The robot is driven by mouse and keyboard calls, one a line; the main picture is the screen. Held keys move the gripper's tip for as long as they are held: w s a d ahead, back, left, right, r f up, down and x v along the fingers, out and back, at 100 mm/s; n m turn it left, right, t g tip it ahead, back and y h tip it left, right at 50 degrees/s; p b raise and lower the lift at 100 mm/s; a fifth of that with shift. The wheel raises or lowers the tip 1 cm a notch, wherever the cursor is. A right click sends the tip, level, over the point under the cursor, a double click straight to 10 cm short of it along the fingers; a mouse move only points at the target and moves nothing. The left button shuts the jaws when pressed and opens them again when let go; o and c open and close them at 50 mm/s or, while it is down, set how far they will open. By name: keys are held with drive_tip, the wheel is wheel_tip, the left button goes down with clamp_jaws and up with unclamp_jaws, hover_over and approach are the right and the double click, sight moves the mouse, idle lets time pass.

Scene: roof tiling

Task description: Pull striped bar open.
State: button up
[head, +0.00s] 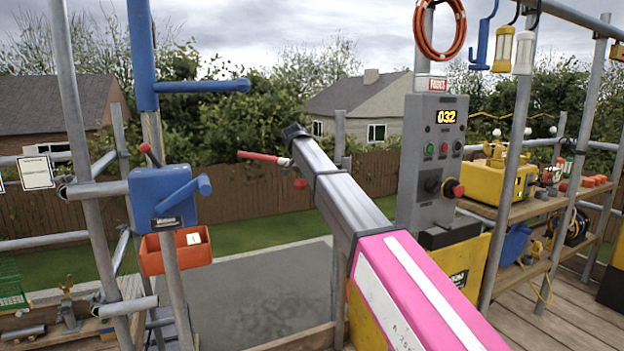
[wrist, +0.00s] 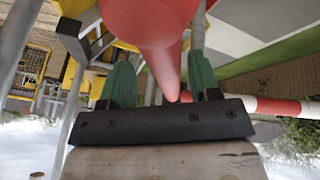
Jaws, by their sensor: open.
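The striped bar (head: 264,157) is red with a white part near its right end. In the head view it sticks out left from behind the end of my arm. In the wrist view a red and white length of it (wrist: 272,107) runs out to the right behind the dark gripper body. My gripper (wrist: 160,66) shows two green fingers standing apart, so it is open. A large red rounded piece (wrist: 150,20) fills the space in front of and between the fingers; I cannot tell whether they touch it.
A grey control panel (head: 436,150) reading 032 stands right of my arm. A blue box (head: 160,197) and an orange bin (head: 176,250) hang on the left post. Scaffold poles (head: 82,150) stand on both sides. Shelves (head: 540,205) with a yellow case (head: 490,178) are at right.

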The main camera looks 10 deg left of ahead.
drive_tip(key=v, duration=1)
drive_tip(key=shift+r, duration=0.1)
